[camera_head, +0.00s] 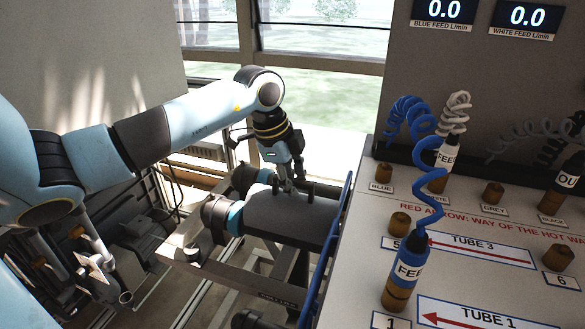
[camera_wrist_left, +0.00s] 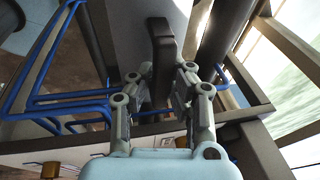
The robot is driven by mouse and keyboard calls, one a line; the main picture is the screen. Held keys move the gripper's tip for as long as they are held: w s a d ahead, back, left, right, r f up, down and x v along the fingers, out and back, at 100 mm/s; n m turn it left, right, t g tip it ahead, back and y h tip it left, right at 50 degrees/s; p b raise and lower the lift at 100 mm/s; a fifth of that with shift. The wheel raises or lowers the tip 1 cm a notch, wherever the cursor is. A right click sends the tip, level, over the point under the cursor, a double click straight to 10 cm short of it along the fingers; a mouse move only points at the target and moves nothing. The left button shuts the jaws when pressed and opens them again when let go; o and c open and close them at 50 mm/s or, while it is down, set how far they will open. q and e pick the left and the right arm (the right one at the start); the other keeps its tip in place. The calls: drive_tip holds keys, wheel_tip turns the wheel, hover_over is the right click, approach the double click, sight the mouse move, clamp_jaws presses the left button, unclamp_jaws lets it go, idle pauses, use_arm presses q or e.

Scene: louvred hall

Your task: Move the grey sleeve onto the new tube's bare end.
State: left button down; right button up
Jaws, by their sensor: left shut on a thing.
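The grey sleeve (camera_head: 285,215) is a broad grey cylinder lying on a frame left of the panel. It also shows in the left wrist view (camera_wrist_left: 129,35), with a dark upright handle (camera_wrist_left: 161,45) on it. My left gripper (camera_head: 289,187) is over the sleeve from above. In the left wrist view my left gripper (camera_wrist_left: 160,92) has its fingers closed on both sides of the handle. A dark end piece with a teal band (camera_head: 225,217) shows at the sleeve's left end. I cannot tell which tube end is the bare one.
A sloped panel (camera_head: 480,210) with hose sockets stands close on the right. A coiled blue hose (camera_head: 428,180) ends in a blue-labelled plug. Blue pipes (camera_wrist_left: 45,90) run beside the sleeve. A metal frame (camera_head: 190,280) lies below; windows are behind.

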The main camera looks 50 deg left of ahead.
sight(291, 198)
use_arm(q)
drive_tip(key=shift+r, duration=0.2)
drive_tip(key=shift+f, duration=0.25)
drive_tip(key=shift+f+b, duration=1.5)
drive_tip(key=shift+f, duration=1.2)
drive_tip(key=c, duration=1.2)
unclamp_jaws()
drive_tip(key=shift+c, duration=0.2)
drive_tip(key=shift+r, duration=0.1)
drive_tip(key=p+v, duration=0.4)
drive_tip(key=p, duration=0.1)
drive_tip(key=w+p+v, duration=0.1)
drive_tip(key=p+v, duration=0.1)
drive_tip(key=v, duration=0.1)
drive_tip(key=shift+d+r+p, duration=0.15)
drive_tip(key=shift+r+p, duration=0.05)
drive_tip(key=shift+p, duration=0.2)
drive_tip(key=shift+f, duration=0.1)
